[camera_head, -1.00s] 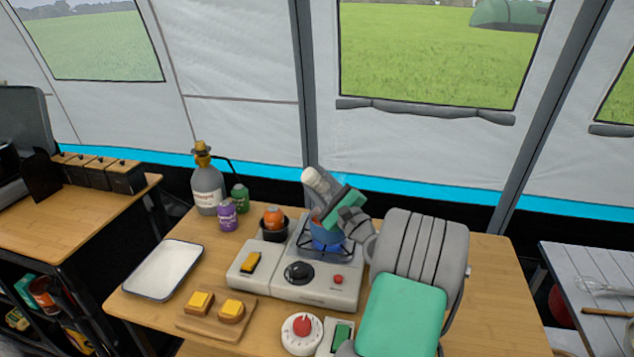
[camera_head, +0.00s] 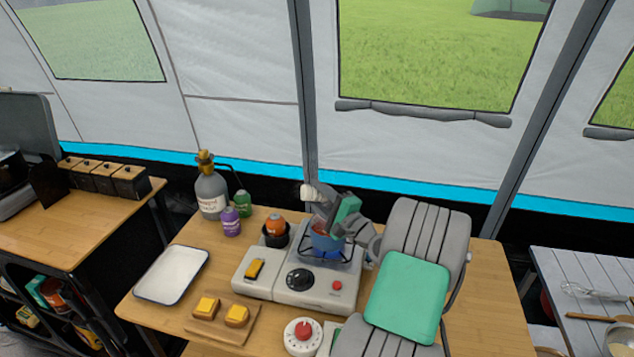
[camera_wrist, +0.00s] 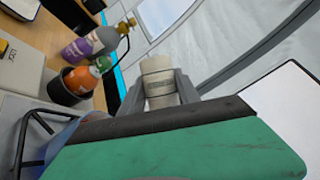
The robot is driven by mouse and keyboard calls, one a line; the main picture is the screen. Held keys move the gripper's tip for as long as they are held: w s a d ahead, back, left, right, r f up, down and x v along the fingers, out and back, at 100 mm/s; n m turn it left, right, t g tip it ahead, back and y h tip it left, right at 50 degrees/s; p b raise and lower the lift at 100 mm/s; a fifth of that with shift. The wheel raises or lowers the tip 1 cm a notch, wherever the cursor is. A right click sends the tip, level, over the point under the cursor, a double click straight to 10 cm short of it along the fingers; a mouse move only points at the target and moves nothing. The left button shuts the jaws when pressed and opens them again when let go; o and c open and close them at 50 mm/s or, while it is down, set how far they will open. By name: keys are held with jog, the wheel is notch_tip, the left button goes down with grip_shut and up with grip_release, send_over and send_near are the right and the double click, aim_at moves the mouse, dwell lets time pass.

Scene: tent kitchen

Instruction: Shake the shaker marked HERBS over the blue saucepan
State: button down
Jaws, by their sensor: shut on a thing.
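The blue saucepan (camera_head: 326,243) sits on the burner of the camping stove; something reddish shows at its top, and my arm partly hides it. A bluish piece of it shows at the lower left of the wrist view (camera_wrist: 62,138). My gripper (camera_head: 318,196) is above the saucepan, shut on a pale cylindrical shaker (camera_head: 307,191). The shaker is tipped well over toward the left in the head view. In the wrist view the shaker (camera_wrist: 159,82) is between the two grey fingers; its marking is too small to read.
A purple jar (camera_head: 231,222), a green jar (camera_head: 243,203) and a grey gas bottle (camera_head: 211,192) stand behind the stove (camera_head: 255,283). An orange-topped item sits in a black holder (camera_head: 270,238). A white tray (camera_head: 172,275) and a board with toast (camera_head: 220,318) are at front left.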

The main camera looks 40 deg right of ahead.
jog(key=n+b, duration=0.1)
jog(key=n, duration=0.1)
jog(key=shift+n+g, duration=0.3)
jog(key=shift+g, duration=0.1)
jog(key=n+g, duration=0.1)
jog(key=n, duration=0.1)
jog(key=n+g, duration=0.1)
jog(key=n, duration=0.1)
jog(key=shift+w+a, duration=0.1)
jog(key=shift+a, duration=0.25)
jog(key=n+b, duration=0.1)
jog(key=n, duration=0.1)
jog(key=d+r+n+g+h+b, duration=0.1)
jog(key=n+b, duration=0.1)
jog(key=s+d+n+g+h+b, duration=0.1)
jog(key=n, duration=0.1)
jog(key=shift+d+r, duration=0.15)
jog(key=shift+r, duration=0.1)
jog(key=n+h+b, duration=0.1)
jog(key=b, duration=0.1)
jog(key=d+r+n+g+h+b, duration=0.1)
jog(key=b, duration=0.1)
jog(key=shift+s+d+r+n, duration=0.15)
jog(key=shift+d+n, duration=0.05)
jog(key=shift+n, duration=0.2)
jog(key=shift+s+d+r+n+g+h+b, duration=0.1)
jog(key=shift+d+r+n+g+h+b, duration=0.3)
jog(key=shift+b, duration=0.6)
jog(key=shift+r+n, duration=0.3)
